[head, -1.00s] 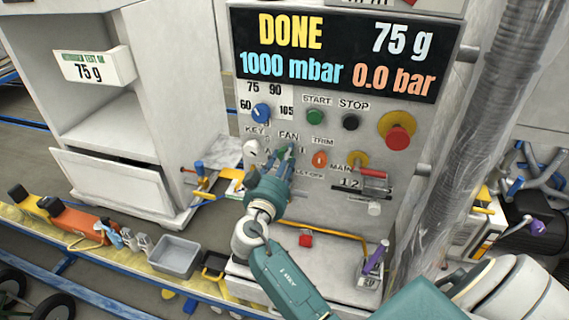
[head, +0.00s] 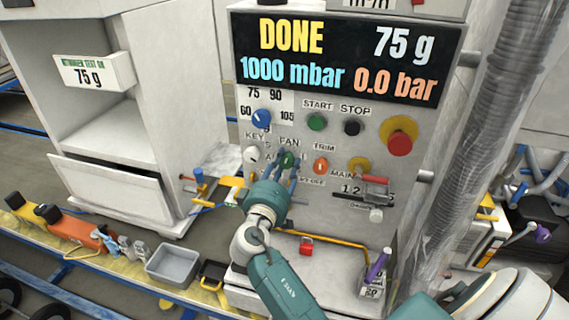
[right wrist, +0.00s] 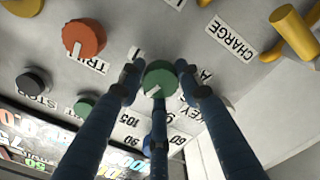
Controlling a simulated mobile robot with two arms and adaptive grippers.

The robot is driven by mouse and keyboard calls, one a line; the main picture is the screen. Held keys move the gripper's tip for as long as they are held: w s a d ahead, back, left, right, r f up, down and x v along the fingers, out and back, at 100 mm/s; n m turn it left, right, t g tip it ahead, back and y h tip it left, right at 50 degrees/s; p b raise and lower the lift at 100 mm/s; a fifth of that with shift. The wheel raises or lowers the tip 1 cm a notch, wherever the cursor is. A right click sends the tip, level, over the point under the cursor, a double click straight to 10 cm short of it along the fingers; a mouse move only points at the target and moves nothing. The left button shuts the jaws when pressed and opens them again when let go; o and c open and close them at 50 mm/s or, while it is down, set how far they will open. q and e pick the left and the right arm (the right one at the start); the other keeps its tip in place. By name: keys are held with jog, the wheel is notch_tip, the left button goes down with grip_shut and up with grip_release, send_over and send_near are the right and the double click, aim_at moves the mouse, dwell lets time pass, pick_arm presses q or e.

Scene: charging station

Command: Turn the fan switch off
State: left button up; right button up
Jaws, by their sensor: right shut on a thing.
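The fan switch is a green knob (head: 288,161) under the FAN label on the control panel (head: 330,225). In the right wrist view the green knob (right wrist: 160,78) sits between the fingertips, with its pale pointer mark at its lower left edge. My right gripper (head: 284,166) reaches up to the panel and its blue fingers are closed around the knob. In the right wrist view its three fingers (right wrist: 160,85) touch or nearly touch the knob's sides. The FAN lettering is hidden in the wrist view. My left gripper is not in view.
The orange TRIM knob (head: 320,166) is right of the fan knob, the white KEY switch (head: 251,155) left, and the blue dial (head: 261,118) above. A red emergency button (head: 399,144) and the MAIN red handle (head: 375,180) are further right. A grey bin (head: 173,265) stands below.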

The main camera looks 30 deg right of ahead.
jog(key=shift+s+d+f+n+p, duration=0.1)
jog(key=shift+f+n+p, duration=0.15)
jog(key=shift+n, duration=0.55)
jog(key=shift+s+d+f+n+p, duration=0.1)
jog(key=shift+n+p, duration=0.1)
jog(key=shift+n, duration=0.6)
jog(key=o, duration=0.9)
jog(key=shift+o, duration=1.2)
jog(key=shift+d+r, duration=0.15)
